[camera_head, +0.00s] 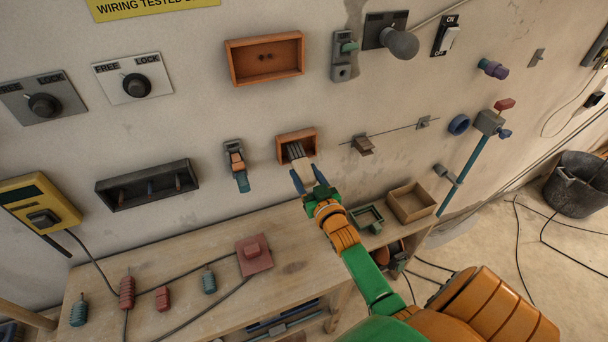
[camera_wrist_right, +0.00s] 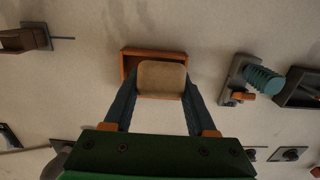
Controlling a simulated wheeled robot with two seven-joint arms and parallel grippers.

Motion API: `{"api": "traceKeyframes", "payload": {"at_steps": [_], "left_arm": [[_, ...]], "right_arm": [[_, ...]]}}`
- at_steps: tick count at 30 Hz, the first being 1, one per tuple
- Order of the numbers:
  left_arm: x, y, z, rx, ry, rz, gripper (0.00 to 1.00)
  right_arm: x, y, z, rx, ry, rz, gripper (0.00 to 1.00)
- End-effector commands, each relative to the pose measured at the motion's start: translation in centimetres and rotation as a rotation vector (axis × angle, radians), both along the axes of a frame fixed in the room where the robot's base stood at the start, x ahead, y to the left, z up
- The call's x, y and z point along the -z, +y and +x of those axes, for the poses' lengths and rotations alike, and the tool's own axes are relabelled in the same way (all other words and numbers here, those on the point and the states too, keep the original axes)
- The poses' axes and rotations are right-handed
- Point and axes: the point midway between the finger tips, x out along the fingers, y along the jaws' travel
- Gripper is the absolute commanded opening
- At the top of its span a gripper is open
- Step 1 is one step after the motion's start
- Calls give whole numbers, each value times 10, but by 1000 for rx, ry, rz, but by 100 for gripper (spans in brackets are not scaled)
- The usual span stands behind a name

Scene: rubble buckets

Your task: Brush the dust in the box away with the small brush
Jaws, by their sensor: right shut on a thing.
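A small orange box (camera_head: 283,143) is fixed to the wall in the middle of the head view; it also shows in the right wrist view (camera_wrist_right: 128,66). My right gripper (camera_head: 308,176) is in front of it, its blue fingers shut on the small brush. The brush shows as a pale grey, streaked shape (camera_head: 295,151) at the box opening, and as a tan block (camera_wrist_right: 162,78) between the fingers in the wrist view. The brush covers most of the box's inside, so I cannot tell whether dust is there or whether the bristles touch. My left gripper is not in view.
A larger orange box (camera_head: 265,78) with two dark spots hangs above. A lever switch (camera_head: 236,164) sits close on the left, a sliding piece on a rod (camera_head: 363,145) on the right. A wooden bench (camera_head: 190,240) with cables and plugs stands below.

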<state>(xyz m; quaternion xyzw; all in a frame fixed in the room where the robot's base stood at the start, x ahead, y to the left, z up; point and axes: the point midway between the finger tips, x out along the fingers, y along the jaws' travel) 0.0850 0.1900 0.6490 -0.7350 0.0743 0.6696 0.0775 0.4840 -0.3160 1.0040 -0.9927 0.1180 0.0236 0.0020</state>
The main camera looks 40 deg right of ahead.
Motion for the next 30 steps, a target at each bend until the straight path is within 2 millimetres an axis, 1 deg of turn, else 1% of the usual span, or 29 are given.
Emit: {"api": "traceKeyframes", "payload": {"at_steps": [3, 6, 10, 13, 21, 24, 30], "left_arm": [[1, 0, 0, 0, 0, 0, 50], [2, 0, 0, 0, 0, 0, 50], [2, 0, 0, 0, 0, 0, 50], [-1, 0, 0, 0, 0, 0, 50], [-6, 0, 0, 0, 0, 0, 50], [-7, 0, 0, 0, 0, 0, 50], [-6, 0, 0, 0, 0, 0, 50]], "right_arm": [[0, -16, -3, 0, 0, -4, 0], [0, -25, -5, 0, -1, -3, 0], [-1, -30, -6, 1, -2, 0, 0], [-2, -23, -5, 0, -3, 3, 0], [-1, 9, 1, 0, -3, 4, 0], [-1, 14, 3, 0, -2, 1, 0], [-1, 15, 3, 0, -2, 1, 0]]}}
